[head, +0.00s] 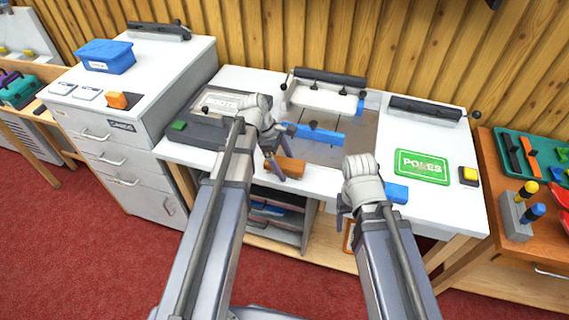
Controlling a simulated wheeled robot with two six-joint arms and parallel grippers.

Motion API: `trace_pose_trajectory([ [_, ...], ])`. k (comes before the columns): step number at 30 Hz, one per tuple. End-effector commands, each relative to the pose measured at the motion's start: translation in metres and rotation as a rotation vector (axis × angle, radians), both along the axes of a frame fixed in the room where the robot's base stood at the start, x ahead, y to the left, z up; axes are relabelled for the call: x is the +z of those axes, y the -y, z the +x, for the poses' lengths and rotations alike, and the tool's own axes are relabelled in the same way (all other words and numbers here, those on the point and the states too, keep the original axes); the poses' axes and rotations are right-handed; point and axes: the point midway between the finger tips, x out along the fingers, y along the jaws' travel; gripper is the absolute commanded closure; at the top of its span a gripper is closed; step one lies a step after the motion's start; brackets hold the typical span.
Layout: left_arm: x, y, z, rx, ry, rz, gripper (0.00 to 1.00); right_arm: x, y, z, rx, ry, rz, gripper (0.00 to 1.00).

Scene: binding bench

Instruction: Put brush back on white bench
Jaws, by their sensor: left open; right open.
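The white bench (400,137) stands in the middle against the wooden wall. An orange-brown block (291,168), possibly the brush, lies at its front edge; I cannot tell for sure what it is. My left gripper (281,152) is open just left of and above this block, with nothing seen between its fingers. My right gripper (343,208) is open at the bench's front edge, partly hidden by its own wrist. A blue block (396,192) lies just right of it on the bench.
A grey cabinet (135,115) stands left, a wooden table (545,250) with tools right.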

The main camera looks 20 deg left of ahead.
Motion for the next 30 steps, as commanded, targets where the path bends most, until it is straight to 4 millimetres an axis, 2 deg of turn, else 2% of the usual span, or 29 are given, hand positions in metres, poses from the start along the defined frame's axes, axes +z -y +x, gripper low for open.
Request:
trace_pose_trajectory([
  [5, 0.006, 0.000, 0.000, 0.000, 0.000, 0.000, 0.05, 0.006, 0.000, 0.000, 0.000, 0.000, 0.000, 0.33],
  [11, 0.023, -0.007, 0.001, 0.002, 0.000, 0.000, 0.05, 0.023, 0.000, 0.000, 0.000, 0.000, 0.000, 0.33],
  [24, 0.088, -0.032, 0.001, 0.001, 0.000, 0.000, 0.05, 0.088, 0.000, 0.000, 0.000, 0.000, 0.000, 0.33],
  [30, 0.110, -0.043, 0.002, 0.002, -0.001, 0.000, 0.05, 0.110, 0.000, 0.000, 0.000, 0.000, 0.000, 0.33],
])
